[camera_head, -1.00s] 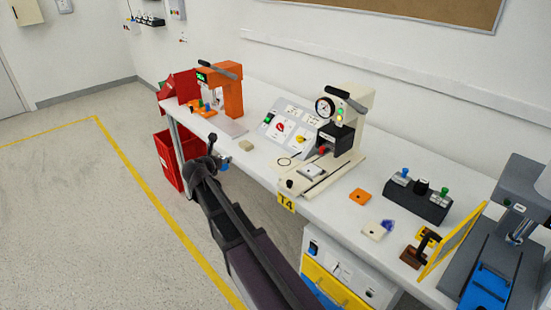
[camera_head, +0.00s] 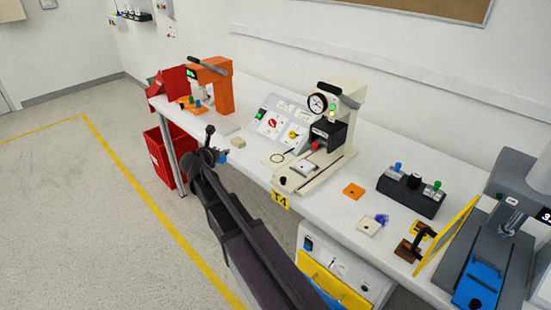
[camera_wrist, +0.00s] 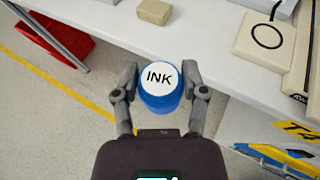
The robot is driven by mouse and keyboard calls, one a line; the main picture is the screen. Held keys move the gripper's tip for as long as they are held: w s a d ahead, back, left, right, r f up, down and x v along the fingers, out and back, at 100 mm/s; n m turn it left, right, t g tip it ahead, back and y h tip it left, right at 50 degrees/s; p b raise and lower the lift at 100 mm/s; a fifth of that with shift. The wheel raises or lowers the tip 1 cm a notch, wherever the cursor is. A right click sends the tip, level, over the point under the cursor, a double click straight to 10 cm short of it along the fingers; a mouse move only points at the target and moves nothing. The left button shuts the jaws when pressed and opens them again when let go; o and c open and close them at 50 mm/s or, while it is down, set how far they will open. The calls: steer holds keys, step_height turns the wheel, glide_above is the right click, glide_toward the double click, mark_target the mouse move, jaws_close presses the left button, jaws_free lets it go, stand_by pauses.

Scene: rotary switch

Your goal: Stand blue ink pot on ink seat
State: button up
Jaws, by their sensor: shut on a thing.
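The blue ink pot (camera_wrist: 160,84) has a white top marked INK. My gripper (camera_wrist: 160,75) is shut on it, one finger on each side, and holds it upright. In the wrist view it appears beside the bench's front edge, with floor around it. In the head view the pot (camera_head: 223,157) shows as a small blue patch at my gripper (camera_head: 214,154). A cream plate with a black ring outline (camera_wrist: 268,36) lies to its right on the bench, apparently the ink seat. The ring (camera_head: 277,158) is empty in the head view.
A small beige block (camera_wrist: 154,11) lies on the bench near the pot. The cream press (camera_head: 335,130) stands right of the ring, the sloped switch panel (camera_head: 275,124) behind it. An orange press (camera_head: 222,90) stands at left, above a red bin (camera_head: 165,158).

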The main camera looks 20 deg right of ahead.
steer(key=s+d+r+m+g+h+p, duration=0.1)
steer(key=s+d+r+p, duration=0.1)
steer(key=d, duration=0.8)
steer(key=s+d+r+m+g+h+p, duration=0.1)
steer(key=d+r+p, duration=0.3)
steer(key=d, duration=0.7)
steer(key=shift+s+r+m+g, duration=0.25)
steer(key=shift+s+m+g, duration=0.1)
steer(key=shift+m, duration=0.15)
steer(key=shift+f, duration=0.15)
step_height(320, 180, down, 6)
steer(key=b, duration=0.6)
steer(key=shift+f+b, duration=1.85)
steer(key=shift+b, duration=0.15)
steer(key=shift+f, duration=0.15)
steer(key=o, duration=1.2)
